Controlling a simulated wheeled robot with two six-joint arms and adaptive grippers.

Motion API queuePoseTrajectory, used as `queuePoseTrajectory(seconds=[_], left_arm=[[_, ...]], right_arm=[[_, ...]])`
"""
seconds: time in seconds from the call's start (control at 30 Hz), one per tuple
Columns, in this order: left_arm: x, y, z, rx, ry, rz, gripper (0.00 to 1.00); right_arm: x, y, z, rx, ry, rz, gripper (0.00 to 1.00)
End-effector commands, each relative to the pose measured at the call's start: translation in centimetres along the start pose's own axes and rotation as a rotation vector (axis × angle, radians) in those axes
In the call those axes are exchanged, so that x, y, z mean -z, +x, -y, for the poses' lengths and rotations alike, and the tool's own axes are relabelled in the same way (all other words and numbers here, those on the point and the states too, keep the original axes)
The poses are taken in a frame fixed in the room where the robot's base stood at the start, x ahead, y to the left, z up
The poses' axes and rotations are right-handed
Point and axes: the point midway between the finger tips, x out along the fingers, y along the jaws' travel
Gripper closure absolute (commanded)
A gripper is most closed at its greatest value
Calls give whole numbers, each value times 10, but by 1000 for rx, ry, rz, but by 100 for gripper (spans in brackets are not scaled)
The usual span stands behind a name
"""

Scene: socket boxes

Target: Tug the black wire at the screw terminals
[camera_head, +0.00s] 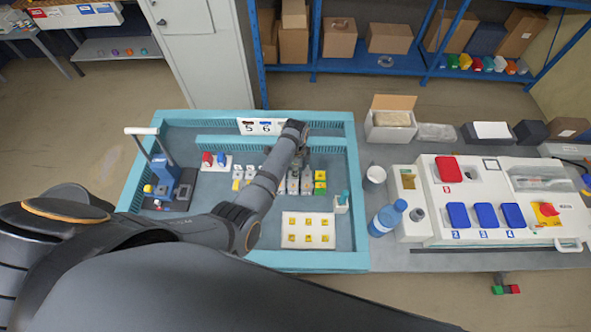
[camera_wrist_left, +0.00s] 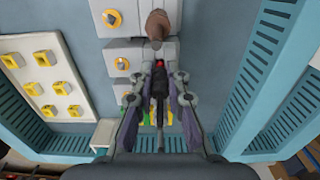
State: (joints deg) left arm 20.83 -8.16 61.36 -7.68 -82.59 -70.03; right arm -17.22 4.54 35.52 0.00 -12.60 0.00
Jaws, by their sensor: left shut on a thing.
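My left gripper (camera_head: 299,162) is at the back of the blue-rimmed tray (camera_head: 361,230), over a row of small light blocks. In the left wrist view its two fingers (camera_wrist_left: 158,82) close on a thin black piece, which looks like the black wire (camera_wrist_left: 158,92). A red spot shows just beyond the fingertips, at a grey terminal block (camera_wrist_left: 128,52). Whether the wire's end sits inside the block is hidden by the fingers. A brown rounded part (camera_wrist_left: 158,25) is on the block beyond. My right gripper is not in view.
A white board with yellow squares (camera_head: 308,230) lies in the tray's front right. A blue device with a lever (camera_head: 172,180) stands at the left. A blue bottle (camera_head: 387,218) and a white socket panel (camera_head: 470,175) are right of the tray.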

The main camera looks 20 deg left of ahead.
Motion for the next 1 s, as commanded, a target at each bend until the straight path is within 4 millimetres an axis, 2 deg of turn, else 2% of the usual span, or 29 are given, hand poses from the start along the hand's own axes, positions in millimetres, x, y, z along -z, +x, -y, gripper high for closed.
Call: queuePoseTrajectory(seconds=[0.47, 0.5, 0.67, 0.9, 1.0], left_arm=[[0, 1, 2, 5, 0, -1, 100], [0, 1, 2, 5, 0, -1, 82], [0, 2, 1, 4, 0, -1, 60], [0, 2, 1, 2, 0, -1, 58], [0, 2, 1, 2, 0, 0, 44]], right_arm=[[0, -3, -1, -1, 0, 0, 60], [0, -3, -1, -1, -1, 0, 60], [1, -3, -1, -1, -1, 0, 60], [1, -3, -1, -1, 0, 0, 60], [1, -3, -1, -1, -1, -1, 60]])
